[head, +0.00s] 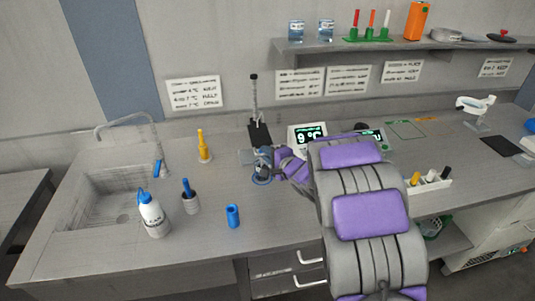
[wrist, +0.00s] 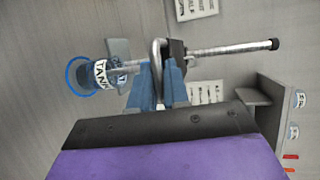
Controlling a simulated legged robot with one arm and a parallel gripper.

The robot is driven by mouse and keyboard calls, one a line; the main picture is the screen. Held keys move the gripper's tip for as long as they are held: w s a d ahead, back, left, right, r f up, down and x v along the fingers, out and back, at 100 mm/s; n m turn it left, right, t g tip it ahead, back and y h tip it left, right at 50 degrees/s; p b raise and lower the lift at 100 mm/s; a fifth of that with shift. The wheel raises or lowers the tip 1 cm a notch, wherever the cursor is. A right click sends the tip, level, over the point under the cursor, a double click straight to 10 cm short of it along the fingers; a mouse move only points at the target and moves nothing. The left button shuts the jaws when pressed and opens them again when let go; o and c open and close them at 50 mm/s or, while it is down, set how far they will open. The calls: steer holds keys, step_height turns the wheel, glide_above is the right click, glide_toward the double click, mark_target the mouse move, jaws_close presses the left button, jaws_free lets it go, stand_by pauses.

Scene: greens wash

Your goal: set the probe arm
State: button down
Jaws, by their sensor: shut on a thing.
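My gripper (head: 265,160) reaches in beside the stand. In the wrist view its blue fingers (wrist: 159,80) are shut on the grey, rounded probe arm (wrist: 157,53). A thin rod runs left from there toward a clear tank (wrist: 88,75) with a blue rim and a "TANK" label. The tank (head: 261,178) is partly hidden by my gripper in the head view. Whether the rod tip is inside it is unclear.
A display (head: 307,136) reads 9 °C behind my arm. A sink (head: 122,192), wash bottle (head: 153,216), dark cup (head: 191,204), blue cylinder (head: 233,216) and yellow bottle (head: 204,146) are on the left. A shelf (head: 390,47) hangs above.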

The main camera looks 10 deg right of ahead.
steer(key=shift+a, duration=0.3)
steer(key=shift+r, duration=0.1)
